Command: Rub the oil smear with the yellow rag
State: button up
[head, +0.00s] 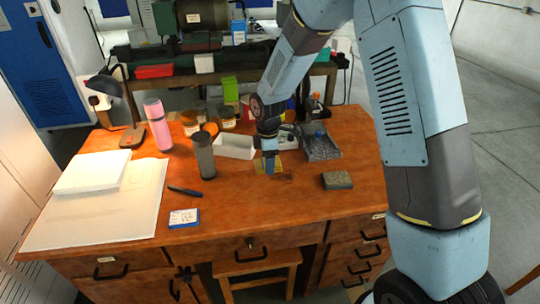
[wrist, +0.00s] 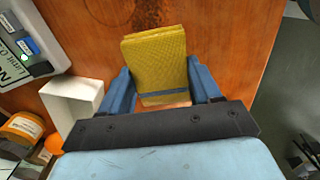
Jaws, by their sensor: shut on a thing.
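My gripper (head: 269,165) points down over the middle of the wooden desk, and its blue fingers (wrist: 163,84) are shut on the yellow rag (wrist: 155,55). The rag is a folded, textured yellow pad, held between both fingers and reaching out past them in the wrist view. In the head view only a little of the rag (head: 258,164) shows beside the fingers, low at the desk top; I cannot tell whether it touches the wood. A dark brownish oil smear (head: 286,178) lies on the desk just right of the gripper. A faint dark patch, likely the smear (wrist: 140,12), shows beyond the rag.
A white open box (head: 236,147) and a grey tray (head: 322,149) stand behind the gripper. A grey-green block (head: 337,180) lies to the right. A dark cylinder (head: 204,158), a pink bottle (head: 157,125) and a pen (head: 185,191) are left. The front middle of the desk is clear.

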jog(key=shift+d+r, duration=0.1)
jog(key=shift+r, duration=1)
